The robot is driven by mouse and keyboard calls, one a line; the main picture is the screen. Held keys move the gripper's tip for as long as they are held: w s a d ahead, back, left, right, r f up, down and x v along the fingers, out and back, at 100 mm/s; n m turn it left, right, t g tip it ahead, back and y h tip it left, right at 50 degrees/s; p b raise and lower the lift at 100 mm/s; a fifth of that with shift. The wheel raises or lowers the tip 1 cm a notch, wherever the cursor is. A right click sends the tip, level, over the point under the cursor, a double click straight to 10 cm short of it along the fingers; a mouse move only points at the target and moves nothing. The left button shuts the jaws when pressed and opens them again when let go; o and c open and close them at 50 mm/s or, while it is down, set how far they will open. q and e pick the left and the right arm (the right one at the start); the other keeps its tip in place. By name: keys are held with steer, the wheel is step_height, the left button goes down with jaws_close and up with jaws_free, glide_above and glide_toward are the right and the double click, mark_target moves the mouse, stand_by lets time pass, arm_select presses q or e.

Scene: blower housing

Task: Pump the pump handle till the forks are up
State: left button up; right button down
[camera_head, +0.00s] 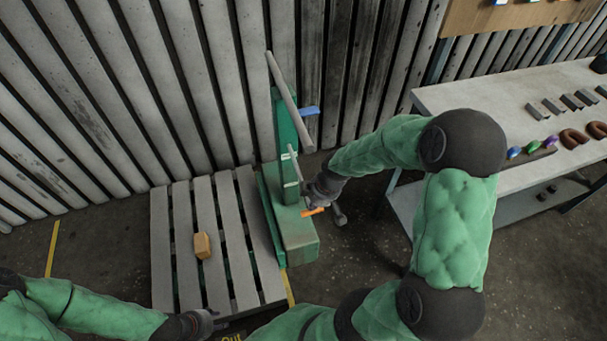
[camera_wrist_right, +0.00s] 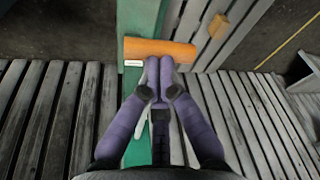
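The green pallet truck or pump unit (camera_head: 298,236) stands at the right edge of the slatted pallet (camera_head: 160,230). A long grey bar (camera_head: 285,95) slants across its upright, and a blue piece (camera_head: 309,110) juts out. The orange pump handle grip (camera_head: 312,211) sticks out low on its right; it crosses the right wrist view (camera_wrist_right: 185,52). My right gripper (camera_head: 318,197) is at the grip. Its purple fingers (camera_wrist_right: 160,62) are together, tips over the grip's near edge, not visibly around it. My left gripper (camera_head: 208,320) is low at the pallet's front; its fingers are unclear. I cannot make out the forks.
A tan block (camera_head: 202,246) lies on the pallet. A grey workbench (camera_head: 455,95) with small parts stands at the right. A slatted wall (camera_head: 150,80) closes the back. Dark floor (camera_head: 545,275) is open at the lower right.

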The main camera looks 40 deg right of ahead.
arm_select(q)
step_height(320, 180, up, 8)
steer(key=p, duration=0.7)
steer(key=shift+r, duration=0.25)
arm_select(e)
steer(key=w+a+v, duration=0.1)
steer(key=w+v, duration=0.1)
steer(key=v, duration=0.7)
steer(key=shift+r, duration=0.6)
